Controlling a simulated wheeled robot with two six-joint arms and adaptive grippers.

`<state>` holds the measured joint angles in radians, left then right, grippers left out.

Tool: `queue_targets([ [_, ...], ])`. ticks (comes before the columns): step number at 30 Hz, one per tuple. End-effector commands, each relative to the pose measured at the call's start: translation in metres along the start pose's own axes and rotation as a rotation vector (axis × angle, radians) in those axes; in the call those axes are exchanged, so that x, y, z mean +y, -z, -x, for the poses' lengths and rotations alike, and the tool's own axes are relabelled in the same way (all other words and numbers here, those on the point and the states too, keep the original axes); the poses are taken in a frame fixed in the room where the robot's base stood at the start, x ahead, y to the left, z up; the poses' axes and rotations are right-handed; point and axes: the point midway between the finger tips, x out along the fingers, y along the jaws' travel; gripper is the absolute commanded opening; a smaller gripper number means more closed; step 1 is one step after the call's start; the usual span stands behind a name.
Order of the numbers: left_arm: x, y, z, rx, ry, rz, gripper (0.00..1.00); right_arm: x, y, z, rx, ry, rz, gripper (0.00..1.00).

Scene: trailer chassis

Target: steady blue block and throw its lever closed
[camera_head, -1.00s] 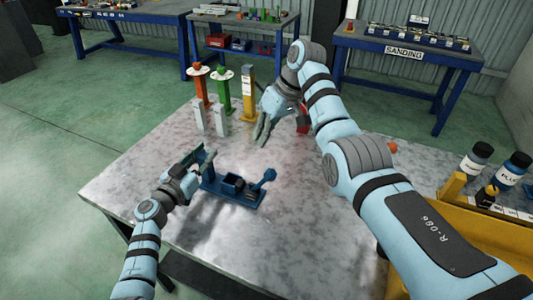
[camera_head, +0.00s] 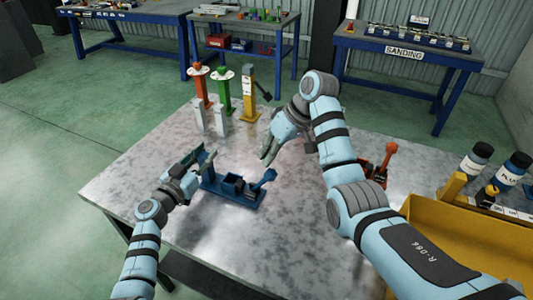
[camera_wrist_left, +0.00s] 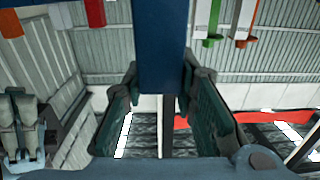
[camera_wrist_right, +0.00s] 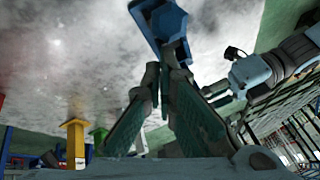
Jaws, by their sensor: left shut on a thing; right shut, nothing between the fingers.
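The blue block (camera_head: 243,197) lies on the metal table, with an upright post at its left end and a blue lever (camera_head: 267,177) at its right end. The lever leans up and to the right. My left gripper (camera_head: 205,160) is shut on the post; the left wrist view shows the blue post (camera_wrist_left: 160,45) between its fingers. My right gripper (camera_head: 267,158) is shut and empty, just behind the lever. In the right wrist view, part of the blue block's assembly (camera_wrist_right: 165,22) shows just beyond the closed fingertips (camera_wrist_right: 160,75). I cannot tell whether they touch.
Orange (camera_head: 201,88), green (camera_head: 223,93) and yellow (camera_head: 248,90) posts stand at the back left, with two pale uprights (camera_head: 221,119) before them. A yellow bin (camera_head: 450,230) is at right.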

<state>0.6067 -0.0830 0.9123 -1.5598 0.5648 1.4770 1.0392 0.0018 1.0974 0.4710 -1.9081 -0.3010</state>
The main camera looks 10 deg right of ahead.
Motion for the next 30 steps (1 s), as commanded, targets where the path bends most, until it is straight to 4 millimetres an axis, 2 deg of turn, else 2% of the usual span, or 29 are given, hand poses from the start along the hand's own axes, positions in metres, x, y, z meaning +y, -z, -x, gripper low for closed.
queue_targets([
  [20, 0.000, -0.001, 0.000, -0.001, 0.001, 0.002, 0.00, 0.007, -0.016, 0.002, 0.179, 0.088, 0.024, 0.00],
  [30, -0.001, 0.000, 0.000, -0.001, 0.001, 0.001, 0.00, 0.017, -0.038, 0.002, 0.328, 0.162, 0.044, 0.00],
])
